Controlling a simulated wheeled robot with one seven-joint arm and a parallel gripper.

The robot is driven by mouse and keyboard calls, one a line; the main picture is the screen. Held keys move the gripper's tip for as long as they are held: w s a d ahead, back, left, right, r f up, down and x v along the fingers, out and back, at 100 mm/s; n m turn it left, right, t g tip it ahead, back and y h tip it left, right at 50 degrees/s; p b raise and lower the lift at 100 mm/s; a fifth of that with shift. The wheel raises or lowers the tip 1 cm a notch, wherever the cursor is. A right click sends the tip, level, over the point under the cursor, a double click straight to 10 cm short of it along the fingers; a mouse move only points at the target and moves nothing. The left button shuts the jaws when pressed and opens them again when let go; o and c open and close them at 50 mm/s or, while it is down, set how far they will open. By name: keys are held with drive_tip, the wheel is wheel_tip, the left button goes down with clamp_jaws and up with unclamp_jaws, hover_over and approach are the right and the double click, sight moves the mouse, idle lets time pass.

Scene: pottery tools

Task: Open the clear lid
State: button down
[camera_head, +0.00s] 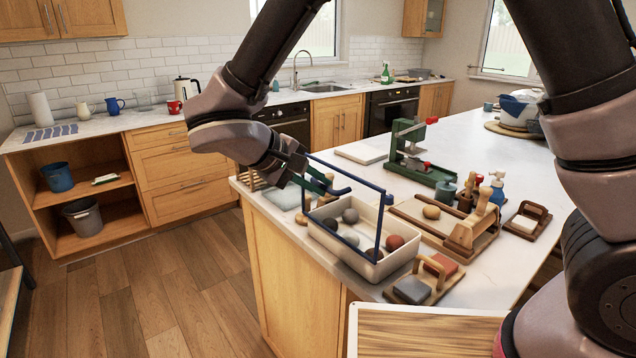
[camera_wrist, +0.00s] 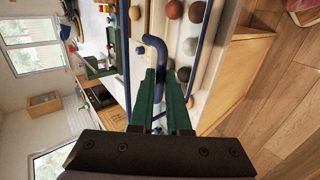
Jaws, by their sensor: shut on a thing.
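The clear lid (camera_head: 380,228) has a blue frame and a see-through pane. It stands steeply raised over a cream tray (camera_head: 398,262) holding several clay balls in grey, brown and red. The lid's lower edge is hard to make out. A blue bent handle (camera_head: 342,191) juts from the lid, and it also shows in the wrist view (camera_wrist: 154,44). My gripper (camera_head: 322,187) has green fingers and is shut on this handle. In the wrist view the fingertips (camera_wrist: 160,78) close around the handle's lower end, and the tray's balls lie beyond to the upper right.
A wooden board with a roller (camera_head: 466,232) and a ball lies right of the tray. Blocks with wooden handles (camera_head: 427,280) stand at its near right. A green press (camera_head: 410,150) stands behind.

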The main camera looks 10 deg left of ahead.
drive_tip(key=c, duration=0.9)
unclamp_jaws()
drive_tip(key=shift+d+f, duration=0.15)
drive_tip(key=shift+s+a+r, duration=0.2)
drive_tip(key=shift+a+r, duration=0.15)
drive_tip(key=shift+r, duration=0.05)
drive_tip(key=v, duration=0.9)
drive_tip(key=shift+s+a+r, duration=0.2)
drive_tip(key=shift+s+r, duration=0.05)
